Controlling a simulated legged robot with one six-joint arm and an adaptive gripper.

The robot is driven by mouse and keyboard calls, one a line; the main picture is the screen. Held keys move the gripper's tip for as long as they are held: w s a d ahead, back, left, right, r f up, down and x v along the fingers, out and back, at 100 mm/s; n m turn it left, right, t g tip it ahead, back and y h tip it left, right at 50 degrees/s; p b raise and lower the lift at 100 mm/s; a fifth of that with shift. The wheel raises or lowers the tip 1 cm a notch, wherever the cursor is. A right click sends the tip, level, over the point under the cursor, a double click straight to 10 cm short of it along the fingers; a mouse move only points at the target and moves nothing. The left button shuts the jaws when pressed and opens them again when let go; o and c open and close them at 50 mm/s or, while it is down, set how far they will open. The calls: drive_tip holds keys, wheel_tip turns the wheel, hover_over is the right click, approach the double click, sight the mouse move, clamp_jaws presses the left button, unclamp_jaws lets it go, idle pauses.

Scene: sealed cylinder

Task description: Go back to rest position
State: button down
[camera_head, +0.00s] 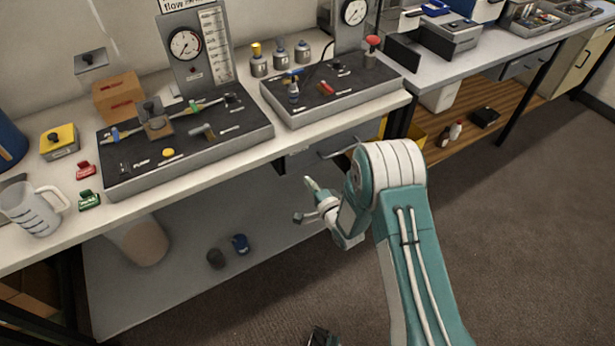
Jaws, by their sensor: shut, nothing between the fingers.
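My arm, teal and white, reaches in from the lower right and bends at its elbow. My gripper (314,203) is in front of the bench's front edge and below its top, apart from the panels. It is small in this view; it is shut and holds nothing. The left panel (230,137) with a dial gauge (185,45) and the smaller right panel (345,100) stand on the bench (235,158), behind and above my gripper.
A clear measuring jug (31,210) stands at the bench's left end. A red clip (86,170) and a green clip (89,199) lie near it. Dark cups (240,244) sit on the low shelf. A wooden shelf (480,140) is at right. The floor (520,240) at right is clear.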

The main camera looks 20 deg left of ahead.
drive_tip(key=v, duration=0.7)
drive_tip(key=w+d+r+n+h, duration=0.1)
drive_tip(key=w+d+r+h, duration=0.25)
drive_tip(key=r, duration=0.25)
drive_tip(key=w+d+r+n+h, duration=0.2)
drive_tip(key=w+d+r, duration=0.15)
drive_tip(key=r, duration=0.25)
drive_tip(key=s+d+r+n+g+h, duration=0.1)
drive_tip(key=s+d+r+h, duration=0.25)
drive_tip(key=d+r, duration=0.4)
drive_tip(key=s+d+r+n+g+h, duration=0.1)
drive_tip(key=s+d+r+h, duration=0.2)
drive_tip(key=s+d+r, duration=0.35)
drive_tip(key=s+d+r+n+g, duration=0.1)
drive_tip(key=s+d+r, duration=0.1)
drive_tip(key=s, duration=0.5)
drive_tip(key=s+d+r+n+g+h, duration=0.1)
drive_tip(key=s+d, duration=0.2)
drive_tip(key=s, duration=0.3)
drive_tip(key=s+d+r+n+g, duration=0.1)
drive_tip(key=s+d+r+g, duration=0.1)
drive_tip(key=s, duration=0.5)
drive_tip(key=shift+s+d+r+h, duration=0.3)
drive_tip(key=shift+s+d+r, duration=0.05)
drive_tip(key=shift+d, duration=0.3)
